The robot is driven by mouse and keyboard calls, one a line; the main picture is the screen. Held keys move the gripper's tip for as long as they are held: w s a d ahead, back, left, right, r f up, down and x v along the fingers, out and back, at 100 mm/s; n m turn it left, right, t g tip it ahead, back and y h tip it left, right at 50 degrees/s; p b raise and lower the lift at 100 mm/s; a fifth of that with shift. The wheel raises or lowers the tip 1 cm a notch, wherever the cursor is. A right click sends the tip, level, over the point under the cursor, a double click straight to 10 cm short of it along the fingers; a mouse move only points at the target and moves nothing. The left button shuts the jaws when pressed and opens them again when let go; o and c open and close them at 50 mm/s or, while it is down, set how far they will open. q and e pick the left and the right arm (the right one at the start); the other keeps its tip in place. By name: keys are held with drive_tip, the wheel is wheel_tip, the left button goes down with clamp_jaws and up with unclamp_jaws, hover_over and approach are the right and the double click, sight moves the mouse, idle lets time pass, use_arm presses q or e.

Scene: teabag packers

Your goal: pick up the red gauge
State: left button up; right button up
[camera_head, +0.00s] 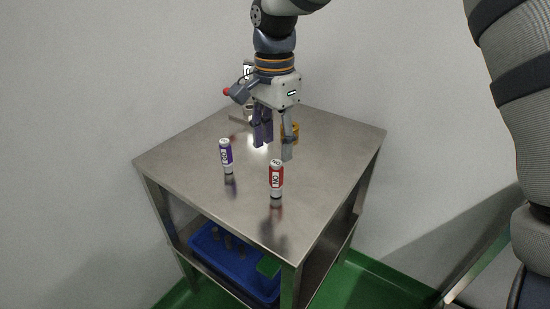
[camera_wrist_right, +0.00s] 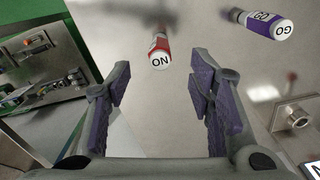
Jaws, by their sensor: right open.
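The red gauge (camera_head: 276,180) is a small red and white cylinder standing upright on the steel table, near its front. In the right wrist view the red gauge (camera_wrist_right: 160,47) shows beyond the fingertips, in line with the gap between the fingers. My right gripper (camera_head: 275,150) is above the table, behind and above the red gauge in the head view. Its purple-padded fingers are apart and nothing is between them; the right gripper also shows in the wrist view (camera_wrist_right: 160,85). My left gripper is not in view.
A purple and white cylinder (camera_head: 226,156) stands left of the red gauge; the purple cylinder (camera_wrist_right: 267,24) also shows in the wrist view. A yellow item (camera_head: 294,129) and a metal fixture (camera_wrist_right: 296,115) are farther back. A blue tray (camera_head: 233,267) lies on the lower shelf. The table's right side is clear.

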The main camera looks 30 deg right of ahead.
sight(276, 184)
drive_tip(key=shift+w+d, duration=0.15)
drive_tip(key=shift+w, duration=0.1)
drive_tip(key=f, duration=1.1)
drive_tip(key=shift+s+f+b, duration=0.25)
drive_tip(key=shift+f+b, duration=0.1)
drive_tip(key=shift+f, duration=0.05)
drive_tip(key=shift+r, duration=0.1)
clamp_jaws()
